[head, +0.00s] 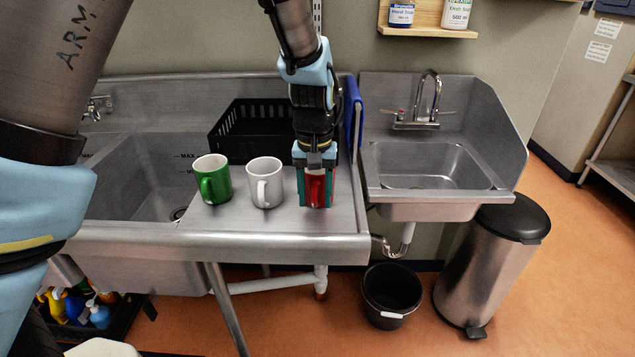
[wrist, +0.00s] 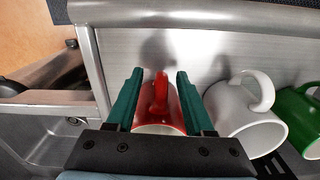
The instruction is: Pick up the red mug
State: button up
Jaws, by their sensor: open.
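The red mug (head: 317,188) stands on the steel drainboard, to the right of a white mug and a green mug. My gripper (head: 316,204) points down over it, with a teal finger on each side of the mug. In the wrist view the red mug (wrist: 160,103) lies between the two open fingers of my gripper (wrist: 159,88), its handle toward the top of the picture. A narrow gap shows beside the fingers; I cannot tell whether either touches. My gripper hides the upper part of the mug in the head view.
A white mug (head: 265,183) stands close to the left, with a green mug (head: 213,180) beyond it. A black crate (head: 236,135) stands behind. The drainboard's raised right edge and a blue cloth (head: 352,108) are close on the right. The drainboard's front (head: 270,220) is clear.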

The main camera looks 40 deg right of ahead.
jog(key=shift+f, duration=1.3)
jog(key=shift+c, duration=0.4)
grip_shut()
jog(key=shift+r, duration=0.1)
